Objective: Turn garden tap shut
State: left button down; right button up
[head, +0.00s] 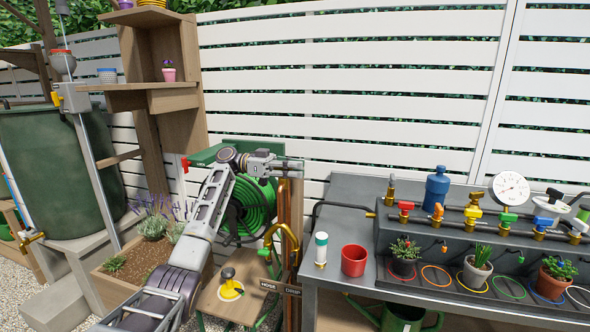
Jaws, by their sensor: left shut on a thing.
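My left gripper (284,167) reaches in from the left and is shut at the top of a brown standpipe (292,215), in front of the green hose reel. The part of the garden tap in its jaws is mostly hidden by the fingers. A curved brass spout (279,232) stands on the lower left of the standpipe. A small dark sign (280,288) below reads HOSE and DRIP. I cannot tell how far the tap is turned. My right gripper is not in view.
A wooden stool (240,308) and planter (112,283) stand left. A white fence closes the back.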

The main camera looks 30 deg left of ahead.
pick_arm(q)
jog(key=c, duration=1.5)
grip_release()
jog(key=v, duration=0.7)
jog(key=shift+a, duration=0.25)
